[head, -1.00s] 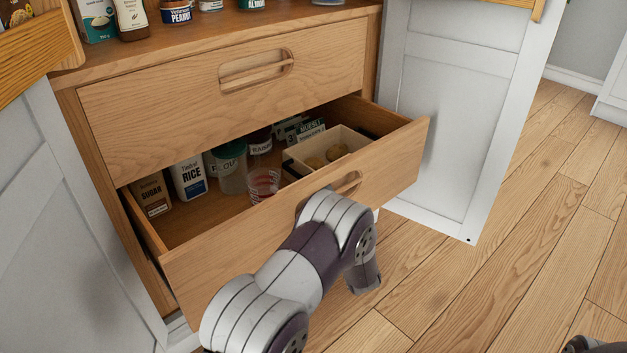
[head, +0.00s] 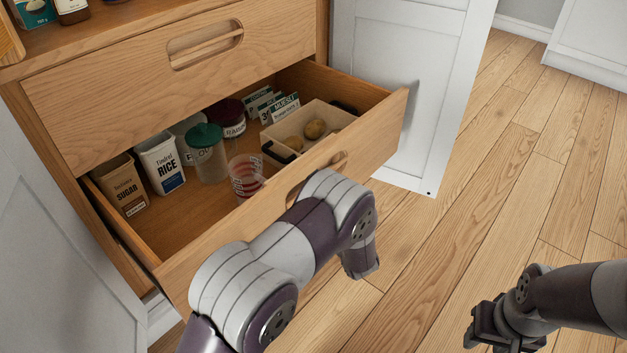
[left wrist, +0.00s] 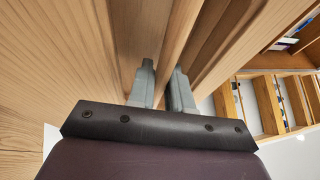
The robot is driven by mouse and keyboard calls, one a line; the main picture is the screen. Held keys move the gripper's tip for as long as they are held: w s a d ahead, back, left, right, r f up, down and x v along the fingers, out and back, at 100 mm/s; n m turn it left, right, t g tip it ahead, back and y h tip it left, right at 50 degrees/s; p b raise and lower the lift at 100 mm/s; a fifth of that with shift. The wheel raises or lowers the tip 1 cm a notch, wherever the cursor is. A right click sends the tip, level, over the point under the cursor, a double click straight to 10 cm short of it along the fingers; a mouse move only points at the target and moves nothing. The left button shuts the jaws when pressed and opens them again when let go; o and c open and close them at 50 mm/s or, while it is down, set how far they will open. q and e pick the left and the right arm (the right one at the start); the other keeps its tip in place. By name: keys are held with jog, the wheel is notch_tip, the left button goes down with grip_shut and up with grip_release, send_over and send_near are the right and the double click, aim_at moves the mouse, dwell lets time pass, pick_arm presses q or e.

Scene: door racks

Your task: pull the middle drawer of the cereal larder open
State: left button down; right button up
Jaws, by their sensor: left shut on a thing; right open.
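The larder's open drawer (head: 225,238) juts well out below a shut upper drawer (head: 150,85), with its contents showing. I cannot see whether another drawer lies below it. In the head view my left arm reaches to its front, and my wrist hides the left fingers and part of the handle slot (head: 338,160). In the left wrist view my left gripper (left wrist: 163,75) is shut on the wooden handle bar (left wrist: 178,50), one grey finger on each side. My right gripper (head: 497,335) is open and empty, low over the floor at right.
The drawer holds a sugar pack (head: 120,185), a rice pack (head: 161,162), jars, a measuring cup (head: 246,176) and a tray (head: 275,152) with round brown items. White door panels stand at left (head: 50,250) and right (head: 400,90). Wooden floor (head: 470,210) is clear at right.

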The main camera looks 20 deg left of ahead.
pick_arm(q)
jog(key=c, duration=1.1)
grip_release()
jog(key=shift+s+d, duration=0.1)
jog(key=shift+d, duration=0.05)
jog(key=p+v, duration=0.3)
jog(key=v, duration=0.9)
jog(key=shift+s+f+p, duration=0.1)
jog(key=shift+s+p, duration=0.05)
jog(key=shift+p, duration=0.2)
